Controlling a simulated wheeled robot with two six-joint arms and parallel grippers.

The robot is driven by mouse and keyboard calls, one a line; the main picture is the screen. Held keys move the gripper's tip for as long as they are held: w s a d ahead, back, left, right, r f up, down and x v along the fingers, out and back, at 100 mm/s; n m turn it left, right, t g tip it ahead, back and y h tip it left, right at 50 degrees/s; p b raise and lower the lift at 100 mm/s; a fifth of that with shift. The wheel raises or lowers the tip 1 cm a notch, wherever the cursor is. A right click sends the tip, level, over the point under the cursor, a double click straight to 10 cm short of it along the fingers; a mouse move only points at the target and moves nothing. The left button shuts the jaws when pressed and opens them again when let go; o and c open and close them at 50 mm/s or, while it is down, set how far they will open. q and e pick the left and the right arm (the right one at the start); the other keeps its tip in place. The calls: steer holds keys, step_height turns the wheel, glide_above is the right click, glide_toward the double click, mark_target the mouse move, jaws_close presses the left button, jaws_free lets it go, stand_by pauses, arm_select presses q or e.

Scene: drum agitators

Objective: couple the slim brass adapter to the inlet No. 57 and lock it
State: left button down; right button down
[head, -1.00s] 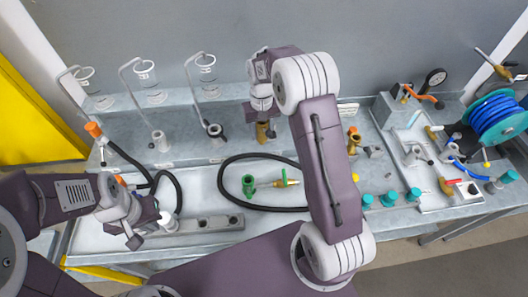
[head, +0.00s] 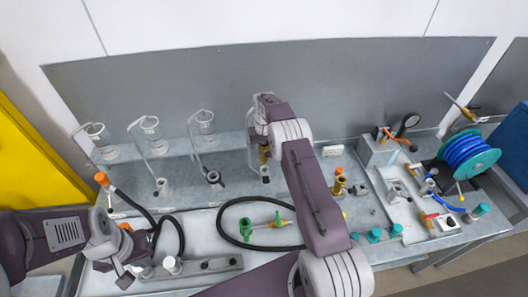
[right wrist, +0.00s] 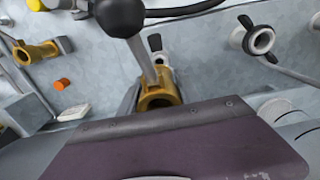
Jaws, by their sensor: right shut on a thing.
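My right gripper (head: 264,138), at the back middle of the bench, is shut on a slim brass adapter (head: 264,153). The adapter also shows in the right wrist view (right wrist: 158,96), open end toward the camera. A grey inlet (head: 265,174) shows just below the adapter in the head view; I cannot tell whether they touch. Black wings (right wrist: 155,42) show behind the adapter in the wrist view. Inlet numbers are unreadable. My left gripper (head: 130,272) is at the front left; its jaw opening is unclear.
Another brass fitting (head: 340,183) stands to the right. Glass vessels (head: 151,127) on bent pipes stand at the back. A grey block (head: 205,266) is at the front left; a blue hose reel (head: 470,157) is far right.

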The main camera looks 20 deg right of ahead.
mark_target(265, 163)
steer(key=shift+f+b, duration=0.5)
steer(key=shift+f, duration=0.85)
steer(key=shift+f, duration=0.3)
steer(key=shift+s+b, duration=0.1)
steer(key=shift+b, duration=0.3)
steer(key=shift+f, duration=0.1)
steer(key=shift+f+b, duration=0.95)
steer(key=shift+f, duration=0.2)
steer(key=shift+f, duration=0.3)
